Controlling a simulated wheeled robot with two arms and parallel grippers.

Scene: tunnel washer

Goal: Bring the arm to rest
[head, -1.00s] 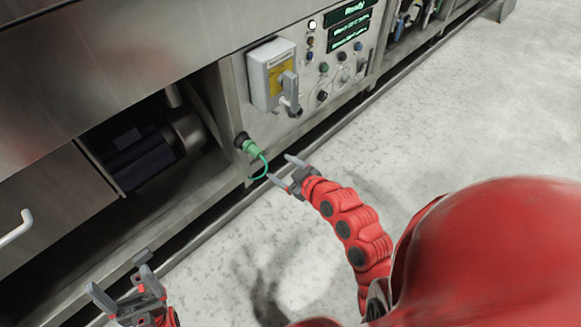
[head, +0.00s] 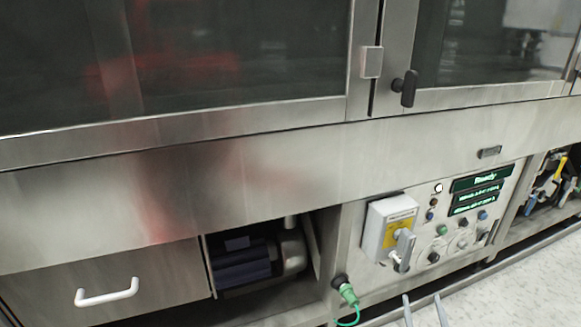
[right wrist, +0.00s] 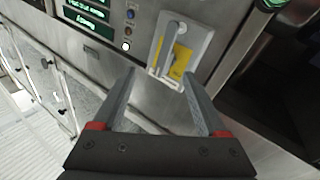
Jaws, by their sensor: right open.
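My right gripper (head: 424,308) shows at the bottom edge of the head view, only its two grey fingertips, spread apart with nothing between them. In the right wrist view the same gripper (right wrist: 170,92) is open and empty, in front of the washer's lower panel. The grey switch box (right wrist: 178,48) with a yellow label lies beyond its fingertips there. In the head view the fingertips are below the switch box (head: 391,232) and right of the green plug (head: 348,295). My right arm's links are out of the head view, and my left gripper is not in view.
The washer's control panel (head: 468,217) has lit green displays. A drawer with a white handle (head: 106,293) is at the lower left, beside an open bay with a motor (head: 245,262). Glass doors with a black handle (head: 405,88) are above. Pale floor (head: 510,292) is clear at the lower right.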

